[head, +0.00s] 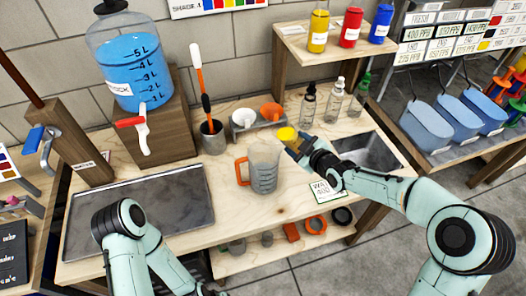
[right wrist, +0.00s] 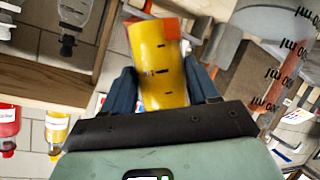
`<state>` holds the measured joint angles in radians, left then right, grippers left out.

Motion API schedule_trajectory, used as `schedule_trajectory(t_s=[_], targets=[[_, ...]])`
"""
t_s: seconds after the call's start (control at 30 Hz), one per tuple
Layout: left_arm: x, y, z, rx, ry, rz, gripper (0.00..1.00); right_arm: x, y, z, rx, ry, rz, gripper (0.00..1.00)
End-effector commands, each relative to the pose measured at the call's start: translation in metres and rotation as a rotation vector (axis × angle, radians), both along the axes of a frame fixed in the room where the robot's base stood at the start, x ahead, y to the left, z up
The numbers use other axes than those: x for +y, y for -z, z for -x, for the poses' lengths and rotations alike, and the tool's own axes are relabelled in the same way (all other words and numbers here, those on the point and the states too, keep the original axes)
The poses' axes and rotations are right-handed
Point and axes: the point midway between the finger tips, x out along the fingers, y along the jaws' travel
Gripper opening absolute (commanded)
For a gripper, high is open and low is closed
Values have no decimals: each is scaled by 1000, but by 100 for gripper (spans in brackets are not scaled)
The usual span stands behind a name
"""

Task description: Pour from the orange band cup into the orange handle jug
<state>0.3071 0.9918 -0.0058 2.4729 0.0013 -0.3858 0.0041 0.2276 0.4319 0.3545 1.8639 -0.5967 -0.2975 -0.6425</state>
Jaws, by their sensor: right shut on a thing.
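The orange handle jug (head: 263,170) is clear and greyish and stands upright on the wooden bench, its orange handle to the left. Part of it shows at upper right in the right wrist view (right wrist: 275,75), with its ml marks upside down. My right gripper (head: 296,142) is shut on the orange band cup (head: 287,133). It holds the cup above the bench, just up and right of the jug's rim. In the right wrist view the cup (right wrist: 158,70) looks yellow, with dark marks and an orange band at its far end. No stream shows. My left gripper is out of view.
A grey holder with a white and an orange round piece (head: 270,111) stands behind the jug. Several small bottles (head: 333,100) stand behind the right gripper, and a sink (head: 368,150) is to the right. A metal tray (head: 140,210) is at left. A labelled card (head: 326,191) lies right of the jug.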

Motion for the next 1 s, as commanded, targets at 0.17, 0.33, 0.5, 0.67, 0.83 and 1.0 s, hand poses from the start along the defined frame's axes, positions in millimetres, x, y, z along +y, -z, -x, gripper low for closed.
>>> schedule_trajectory(t_s=[0.17, 0.33, 0.5, 0.67, 0.83, 1.0], targets=[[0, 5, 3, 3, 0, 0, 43, 1, -2, 1, -9, 1, 9, 18], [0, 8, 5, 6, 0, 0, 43, 2, -4, 1, -14, 0, 24, 18], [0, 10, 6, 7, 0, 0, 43, 2, -8, 1, -22, 1, 33, 18], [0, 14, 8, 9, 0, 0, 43, 3, -10, 2, -28, 1, 44, 18], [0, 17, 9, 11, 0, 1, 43, 4, -11, 2, -33, -1, 56, 18], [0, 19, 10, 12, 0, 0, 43, 4, -14, 2, -40, 1, 67, 18]])
